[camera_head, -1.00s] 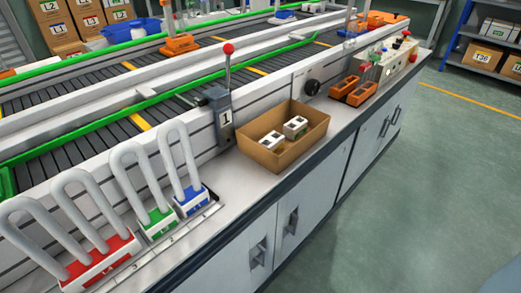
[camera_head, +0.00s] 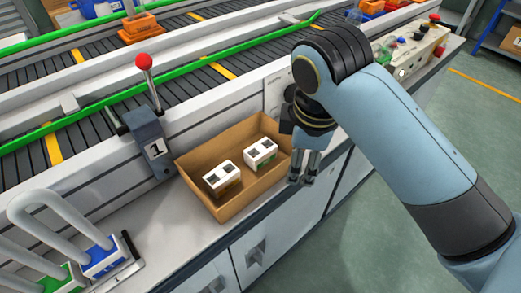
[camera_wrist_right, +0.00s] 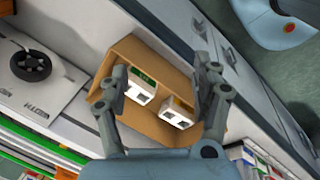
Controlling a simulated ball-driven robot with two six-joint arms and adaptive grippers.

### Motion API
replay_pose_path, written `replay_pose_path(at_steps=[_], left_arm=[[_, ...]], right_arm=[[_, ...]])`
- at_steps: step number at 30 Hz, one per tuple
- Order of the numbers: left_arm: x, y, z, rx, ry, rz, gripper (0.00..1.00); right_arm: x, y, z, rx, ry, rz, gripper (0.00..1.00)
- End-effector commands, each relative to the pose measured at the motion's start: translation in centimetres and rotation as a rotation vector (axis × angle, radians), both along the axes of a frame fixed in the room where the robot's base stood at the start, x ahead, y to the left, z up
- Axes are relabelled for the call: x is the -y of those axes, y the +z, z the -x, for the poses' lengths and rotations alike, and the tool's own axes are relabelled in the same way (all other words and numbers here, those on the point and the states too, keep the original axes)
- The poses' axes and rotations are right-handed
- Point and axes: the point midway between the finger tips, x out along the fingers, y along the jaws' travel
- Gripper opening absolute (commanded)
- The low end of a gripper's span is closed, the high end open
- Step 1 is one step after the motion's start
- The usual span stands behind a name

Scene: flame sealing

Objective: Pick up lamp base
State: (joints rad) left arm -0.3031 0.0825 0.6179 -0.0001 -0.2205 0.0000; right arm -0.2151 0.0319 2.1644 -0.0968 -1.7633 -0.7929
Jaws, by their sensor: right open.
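Two white lamp bases with square dark openings stand in an open cardboard box. In the head view one lamp base (camera_head: 222,179) is on the left and the other lamp base (camera_head: 261,154) is on the right. My right gripper (camera_head: 302,180) hangs at the right edge of the box, apart from both bases. In the right wrist view my right gripper (camera_wrist_right: 158,78) is open and empty, with the box and the two bases, one (camera_wrist_right: 140,86) and the other (camera_wrist_right: 175,113), showing between and beyond its fingers. My left gripper is not in view.
The cardboard box (camera_head: 226,213) sits on the white counter (camera_head: 165,222) beside a lever with a red knob (camera_head: 144,62). Blue (camera_head: 104,257) and green holders with bent white tubes stand at lower left. A conveyor (camera_head: 100,112) runs behind.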

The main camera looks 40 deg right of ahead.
Motion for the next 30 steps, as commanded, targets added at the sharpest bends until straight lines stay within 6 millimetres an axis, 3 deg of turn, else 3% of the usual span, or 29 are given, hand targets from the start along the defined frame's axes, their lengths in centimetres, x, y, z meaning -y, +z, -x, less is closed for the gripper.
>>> replay_pose_path(at_steps=[12,15,20,26,30], left_arm=[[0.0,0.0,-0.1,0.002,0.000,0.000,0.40],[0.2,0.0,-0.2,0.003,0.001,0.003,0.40],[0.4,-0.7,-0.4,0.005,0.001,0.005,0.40],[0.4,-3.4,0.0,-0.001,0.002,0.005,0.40],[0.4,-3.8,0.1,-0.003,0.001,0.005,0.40]], right_arm=[[-2.0,2.5,-8.3,-0.200,0.656,0.068,0.65],[-2.5,3.2,-9.6,-0.236,0.784,0.071,0.65],[-2.7,2.8,-10.1,-0.258,0.856,0.072,0.65],[-2.3,-0.1,-10.2,-0.260,0.857,0.072,0.65],[-2.1,-1.9,-10.2,-0.259,0.856,0.072,0.65]])
